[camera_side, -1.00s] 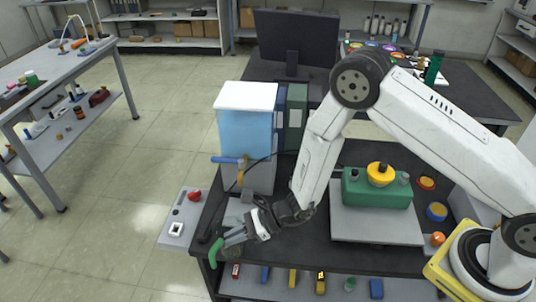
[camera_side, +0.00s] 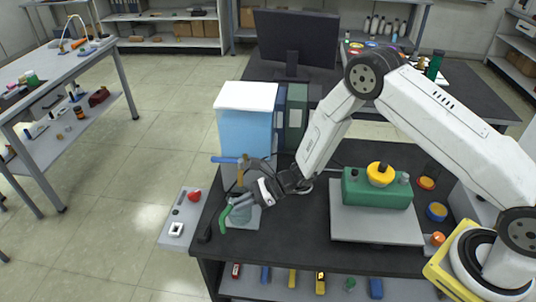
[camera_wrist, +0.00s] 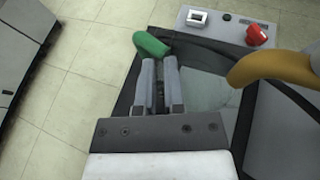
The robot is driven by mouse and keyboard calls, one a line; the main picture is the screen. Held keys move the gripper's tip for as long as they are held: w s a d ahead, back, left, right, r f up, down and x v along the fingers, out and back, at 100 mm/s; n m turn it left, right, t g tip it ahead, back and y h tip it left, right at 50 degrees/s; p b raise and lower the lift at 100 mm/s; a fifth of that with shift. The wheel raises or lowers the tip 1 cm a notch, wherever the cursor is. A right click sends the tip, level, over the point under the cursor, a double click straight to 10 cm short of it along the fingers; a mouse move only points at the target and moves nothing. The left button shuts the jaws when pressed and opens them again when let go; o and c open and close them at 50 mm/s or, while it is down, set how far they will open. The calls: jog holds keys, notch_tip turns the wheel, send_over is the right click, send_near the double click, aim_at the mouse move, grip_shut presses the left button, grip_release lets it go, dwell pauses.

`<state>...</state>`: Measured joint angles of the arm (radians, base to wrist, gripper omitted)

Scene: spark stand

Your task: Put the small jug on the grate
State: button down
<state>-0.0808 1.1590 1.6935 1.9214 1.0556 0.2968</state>
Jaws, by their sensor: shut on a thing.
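The small jug (camera_side: 241,214) is pale and see-through with a green handle (camera_side: 226,216). My gripper (camera_side: 248,199) is shut on it, near the table's front left corner. In the wrist view the green handle (camera_wrist: 151,44) shows just past the fingertips of my gripper (camera_wrist: 158,65); the jug's body is hard to make out there. The grate appears to be the flat grey plate (camera_side: 253,223) at the foot of the dispenser. The jug overlaps this plate in the side view; I cannot tell whether they touch.
The dispenser's blue tank (camera_side: 246,130) stands behind the jug, with a blue lever (camera_side: 226,160) and an orange spout (camera_wrist: 270,69) close to my gripper. A panel with a red button (camera_side: 194,195) is at the left. A green box (camera_side: 376,188) stands at the right.

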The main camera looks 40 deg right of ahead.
jog(key=shift+w+d, duration=0.95)
jog(key=shift+w, duration=0.05)
jog(key=shift+w+d+f, duration=0.1)
jog(key=shift+d+f, duration=0.1)
jog(key=shift+f, duration=0.55)
jog(key=shift+f, duration=0.1)
jog(key=c, duration=0.7)
grip_release()
jog(key=shift+s+d+r, duration=0.2)
jog(key=shift+d+r, duration=0.2)
jog(key=shift+d, duration=0.2)
jog(key=v, duration=1)
jog(key=shift+s+d, duration=0.15)
jog(key=shift+d, duration=0.05)
